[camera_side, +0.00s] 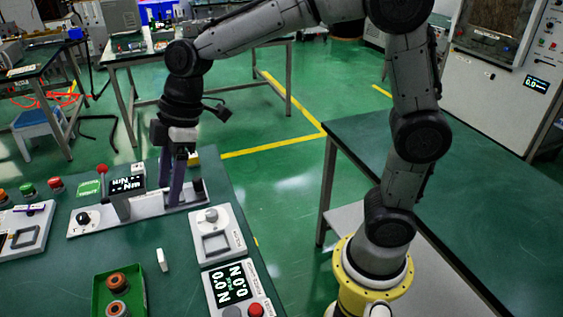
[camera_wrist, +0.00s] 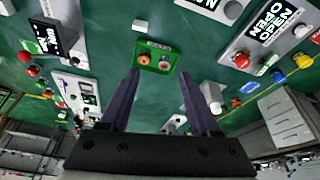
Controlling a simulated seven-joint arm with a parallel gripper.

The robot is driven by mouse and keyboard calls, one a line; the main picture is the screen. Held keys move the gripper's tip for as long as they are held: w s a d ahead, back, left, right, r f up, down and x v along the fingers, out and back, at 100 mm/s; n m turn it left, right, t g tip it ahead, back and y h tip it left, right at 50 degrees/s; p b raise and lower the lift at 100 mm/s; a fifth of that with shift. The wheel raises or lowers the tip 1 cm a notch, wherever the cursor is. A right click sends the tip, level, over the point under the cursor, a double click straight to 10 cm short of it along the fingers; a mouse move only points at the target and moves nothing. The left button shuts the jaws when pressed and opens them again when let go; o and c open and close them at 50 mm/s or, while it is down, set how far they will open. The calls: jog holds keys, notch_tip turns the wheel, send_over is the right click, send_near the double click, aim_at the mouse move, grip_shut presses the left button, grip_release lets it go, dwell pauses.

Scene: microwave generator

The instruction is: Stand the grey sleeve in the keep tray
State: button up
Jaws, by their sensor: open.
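My gripper (camera_side: 177,190) points down at the long pale panel in the side view, its two purple fingers apart. I cannot pick out the grey sleeve with certainty; a short grey cylinder (camera_side: 211,215) stands on a white panel right of my gripper. No tray is clearly marked as the keep tray. A green tray (camera_side: 98,293) holds two orange-brown ring-like parts near the front; it also shows in the wrist view (camera_wrist: 138,48).
A small white block (camera_side: 162,259) stands on the green table. A readout panel (camera_side: 237,290) with a red button is at front right. Bare table lies around the white block.

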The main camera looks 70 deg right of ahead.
jog(key=s+d+m+t+h, duration=0.1)
jog(key=s+d+m, duration=0.4)
jog(key=s, duration=0.5)
jog(key=s+d+r+m+t+h, duration=0.1)
jog(key=s+d+m+t+h, duration=0.1)
jog(key=s+d+m, duration=0.4)
jog(key=shift+s+d+m, duration=0.3)
jog(key=shift+s+d, duration=0.9)
jog(key=shift+s, duration=1.25)
